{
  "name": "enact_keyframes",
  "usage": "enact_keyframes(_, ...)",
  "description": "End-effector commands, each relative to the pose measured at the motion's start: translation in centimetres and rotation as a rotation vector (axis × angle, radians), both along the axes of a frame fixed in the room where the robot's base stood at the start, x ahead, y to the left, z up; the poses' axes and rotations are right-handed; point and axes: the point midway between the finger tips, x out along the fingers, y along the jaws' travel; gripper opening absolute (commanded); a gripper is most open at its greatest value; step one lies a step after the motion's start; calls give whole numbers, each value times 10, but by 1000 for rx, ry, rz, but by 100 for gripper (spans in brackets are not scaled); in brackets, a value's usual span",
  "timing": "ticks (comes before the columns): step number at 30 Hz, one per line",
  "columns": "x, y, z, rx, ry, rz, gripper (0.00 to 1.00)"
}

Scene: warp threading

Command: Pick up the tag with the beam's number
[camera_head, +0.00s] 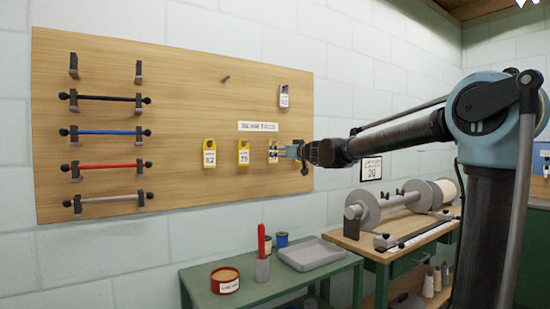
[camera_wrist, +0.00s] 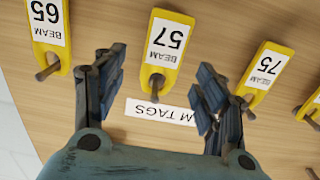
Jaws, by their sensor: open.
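My gripper (camera_head: 285,151) is open and empty at the right part of the tag board. In the wrist view its two fingers (camera_wrist: 162,85) stand apart, with the yellow tag 57 (camera_wrist: 165,50) showing upside down between and beyond them. I cannot tell whether they reach around it. Tag 65 (camera_wrist: 47,25) hangs beside it, and tag 75 (camera_wrist: 265,70) on the other side; 75 also shows in the head view (camera_head: 243,153). Another yellow tag (camera_head: 209,153) hangs farther left. The warp beam (camera_head: 400,203) lies on the bench; I cannot read a number on it.
A "BEAM TAGS" label (camera_head: 258,126) sits above the tags. A grey tag (camera_head: 283,97) hangs higher, its number unclear. Coloured rods (camera_head: 107,132) hang on the board's left. A wall notice (camera_head: 371,168) is above the beam. A green table (camera_head: 205,290) below holds a tray (camera_head: 311,254).

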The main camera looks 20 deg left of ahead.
Motion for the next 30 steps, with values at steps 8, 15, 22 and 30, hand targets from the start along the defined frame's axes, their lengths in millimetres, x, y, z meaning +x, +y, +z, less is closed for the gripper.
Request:
enact_keyframes(8,21,28,4,0,0,1,65)
enact_keyframes(15,27,34,3,0,0,1,65)
enact_keyframes(22,26,34,3,0,0,1,38)
enact_keyframes(30,27,34,3,0,0,0,24)
